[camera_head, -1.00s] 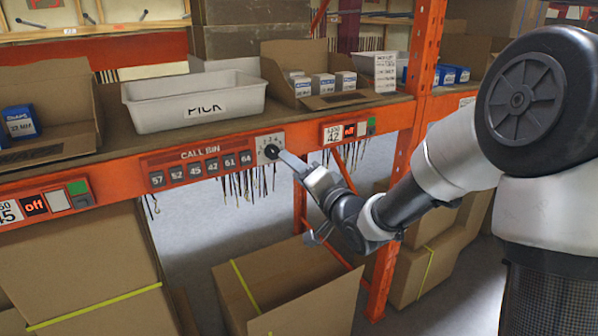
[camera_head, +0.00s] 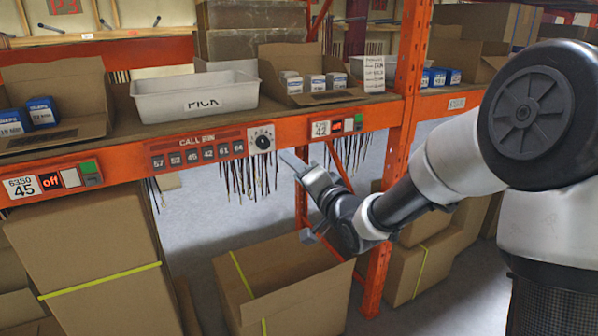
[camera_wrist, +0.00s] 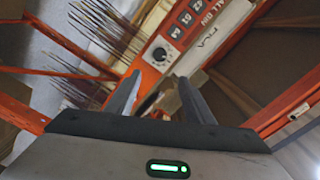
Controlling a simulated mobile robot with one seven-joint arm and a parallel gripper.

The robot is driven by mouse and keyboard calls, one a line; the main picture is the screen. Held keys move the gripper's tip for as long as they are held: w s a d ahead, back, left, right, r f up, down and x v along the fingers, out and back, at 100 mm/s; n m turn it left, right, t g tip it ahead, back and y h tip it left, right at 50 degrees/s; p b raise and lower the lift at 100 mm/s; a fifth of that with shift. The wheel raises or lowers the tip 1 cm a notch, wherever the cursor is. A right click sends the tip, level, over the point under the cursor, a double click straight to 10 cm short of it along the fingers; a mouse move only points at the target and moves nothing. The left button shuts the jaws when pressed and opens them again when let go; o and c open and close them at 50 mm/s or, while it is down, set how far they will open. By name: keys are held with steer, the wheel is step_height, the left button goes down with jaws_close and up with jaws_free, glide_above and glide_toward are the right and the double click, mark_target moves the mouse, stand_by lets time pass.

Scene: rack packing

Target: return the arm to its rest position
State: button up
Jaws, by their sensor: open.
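My arm reaches in from the right in the head view, bent at the elbow. My gripper (camera_head: 292,160) is at the rack's front, a little right of and below the black dial (camera_head: 262,142) on the call bin panel (camera_head: 200,150). A small gap shows between the fingertips and the panel. In the wrist view, my gripper (camera_wrist: 158,97) has its two fingers apart with nothing held between them. The dial (camera_wrist: 160,54) shows just beyond the fingertips.
A white bin (camera_head: 165,105) marked PICK and open cardboard boxes stand on the shelf (camera_head: 110,136). An orange upright (camera_head: 410,90) stands behind my forearm. Dark cords (camera_head: 245,178) hang below the beam. An open carton (camera_head: 283,290) stands on the floor below my gripper.

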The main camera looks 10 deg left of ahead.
steer(key=shift+s+d, duration=0.15)
steer(key=shift+s, duration=0.1)
steer(key=s+d+r+n+g+h+p, duration=0.25)
steer(key=s+d+g+h, duration=0.25)
steer(key=s+d+h, duration=0.85)
steer(key=s+d+n+g+y, duration=0.1)
steer(key=s+d, duration=0.3)
steer(key=s, duration=0.6)
steer(key=s+d+f+n+g+y, duration=0.1)
steer(key=s+d+g+y, duration=0.1)
steer(key=s, duration=0.9)
steer(key=shift+s+d+f+n+g+p, duration=0.15)
steer(key=shift+d+n+g+p, duration=0.2)
steer(key=shift+d+g, duration=0.6)
steer(key=shift+d+t+y, duration=0.25)
